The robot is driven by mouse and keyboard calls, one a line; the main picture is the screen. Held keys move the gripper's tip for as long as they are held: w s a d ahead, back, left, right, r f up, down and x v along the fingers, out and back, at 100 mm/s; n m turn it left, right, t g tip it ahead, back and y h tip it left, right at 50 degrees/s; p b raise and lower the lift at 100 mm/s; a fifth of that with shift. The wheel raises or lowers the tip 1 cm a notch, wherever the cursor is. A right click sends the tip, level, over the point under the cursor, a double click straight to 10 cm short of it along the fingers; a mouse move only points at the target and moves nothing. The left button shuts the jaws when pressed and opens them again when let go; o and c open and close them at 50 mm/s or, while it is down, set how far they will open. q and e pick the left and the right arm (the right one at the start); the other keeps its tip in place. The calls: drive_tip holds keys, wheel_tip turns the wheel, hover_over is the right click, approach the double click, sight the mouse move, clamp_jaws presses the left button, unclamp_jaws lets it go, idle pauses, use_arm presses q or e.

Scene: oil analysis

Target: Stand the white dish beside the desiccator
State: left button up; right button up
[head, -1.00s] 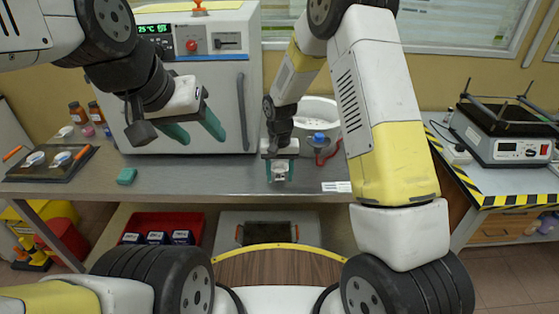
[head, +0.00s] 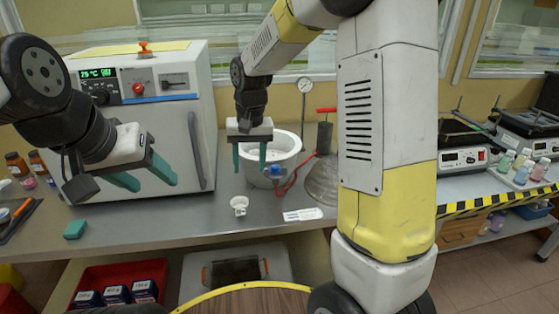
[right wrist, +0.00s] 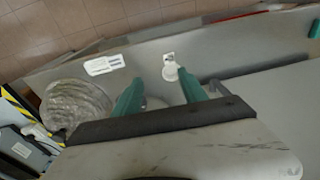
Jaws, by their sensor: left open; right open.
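A small white dish (head: 239,203) with a small tab-like part rests on the grey bench near its front edge. It also shows in the right wrist view (right wrist: 170,70), just beyond the fingertips. The large round white vessel (head: 284,150), which looks like the desiccator, stands behind it and to the right, with a gap between them. My right gripper (head: 249,171) is open and empty above the bench, between the dish and the vessel in the picture, apart from the dish. My left gripper (head: 145,177) is open and empty in front of the oven.
The white oven (head: 190,140) stands at the left. A white label card (head: 302,214) and a teal block (head: 75,229) lie on the bench. A red hose (head: 290,184) runs beside the vessel. A grey rounded object (head: 322,184) is partly hidden by my right arm.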

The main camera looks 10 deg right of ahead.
drive_tip(key=s+d+r+t, duration=0.1)
drive_tip(key=s+d+r, duration=0.2)
drive_tip(key=s, duration=0.3)
drive_tip(key=s+d+r+t+y, duration=0.1)
drive_tip(key=s+d+r+t, duration=0.1)
drive_tip(key=s, duration=0.5)
drive_tip(key=s+d+r+t, duration=0.2)
drive_tip(key=s+d+r, duration=0.3)
drive_tip(key=s+r, duration=0.1)
drive_tip(key=shift+s+r+n, duration=0.3)
drive_tip(key=shift+s, duration=0.45)
